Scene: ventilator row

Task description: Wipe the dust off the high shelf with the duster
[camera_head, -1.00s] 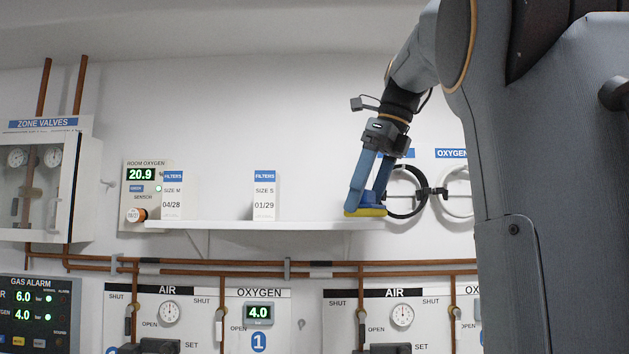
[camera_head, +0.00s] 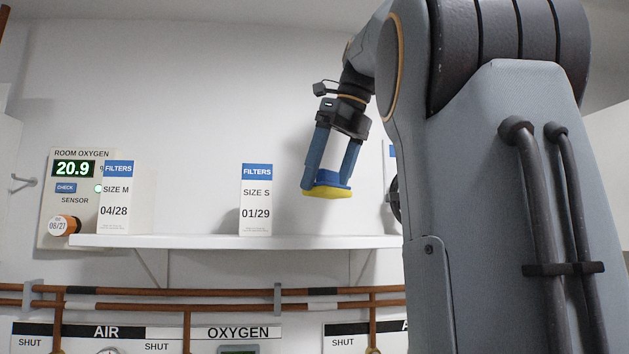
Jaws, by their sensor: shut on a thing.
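The high shelf (camera_head: 200,241) is a white board on the wall, seen from slightly below, so its top surface and any dust on it are hidden. The duster (camera_head: 328,190) has a yellow pad under a blue body. My gripper (camera_head: 331,170) is shut on the duster and holds it above the right part of the shelf in the picture. The yellow pad is slightly tilted and shows apart from the shelf board, with wall visible between them.
Two filter boxes stand on the shelf, size M (camera_head: 116,198) at the left and size S (camera_head: 256,200) near the middle. A room oxygen sensor (camera_head: 75,170) is on the wall at left. Copper pipes (camera_head: 190,302) run below. My arm hides the shelf's right end.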

